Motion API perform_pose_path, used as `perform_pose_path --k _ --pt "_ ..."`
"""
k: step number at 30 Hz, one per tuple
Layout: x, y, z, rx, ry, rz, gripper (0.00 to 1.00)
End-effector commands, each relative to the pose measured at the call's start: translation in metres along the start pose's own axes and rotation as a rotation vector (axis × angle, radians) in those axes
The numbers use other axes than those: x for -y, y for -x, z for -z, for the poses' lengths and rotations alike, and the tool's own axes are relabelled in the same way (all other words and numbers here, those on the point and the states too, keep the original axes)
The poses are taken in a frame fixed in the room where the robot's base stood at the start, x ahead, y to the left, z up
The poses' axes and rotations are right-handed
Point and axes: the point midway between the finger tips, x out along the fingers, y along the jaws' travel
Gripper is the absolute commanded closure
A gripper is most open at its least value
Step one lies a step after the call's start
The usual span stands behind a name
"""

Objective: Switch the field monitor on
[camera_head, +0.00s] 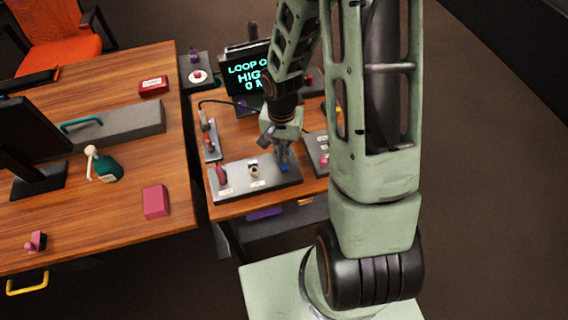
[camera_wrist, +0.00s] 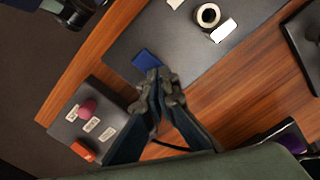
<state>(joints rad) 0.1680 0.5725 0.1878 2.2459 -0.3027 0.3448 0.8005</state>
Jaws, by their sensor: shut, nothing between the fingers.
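A monitor (camera_head: 246,80) at the back of the small desk shows lit cyan text, partly hidden by my arm. Another monitor (camera_head: 30,135) at the left is dark or turned away. I cannot tell which is the field monitor. My gripper (camera_head: 284,166) is shut and empty over the right end of a grey panel (camera_head: 237,184). Its fingertips (camera_wrist: 158,77) appear beside a blue square piece (camera_wrist: 146,60) at the panel's edge in the wrist view; contact is unclear. The panel also bears a ring-shaped part (camera_head: 253,169) and a pink part (camera_head: 221,173).
A smaller box (camera_wrist: 85,125) with a pink knob and an orange part lies near my gripper. A red-switched strip (camera_head: 210,138) stands left of the panel.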

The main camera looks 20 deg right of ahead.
Motion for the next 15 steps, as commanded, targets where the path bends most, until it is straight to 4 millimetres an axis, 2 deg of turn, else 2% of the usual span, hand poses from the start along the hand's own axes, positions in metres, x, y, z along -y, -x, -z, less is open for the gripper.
perform_pose_path --k 15 --pt "0.000 0.041 0.000 0.000 0.000 0.000 1.00"
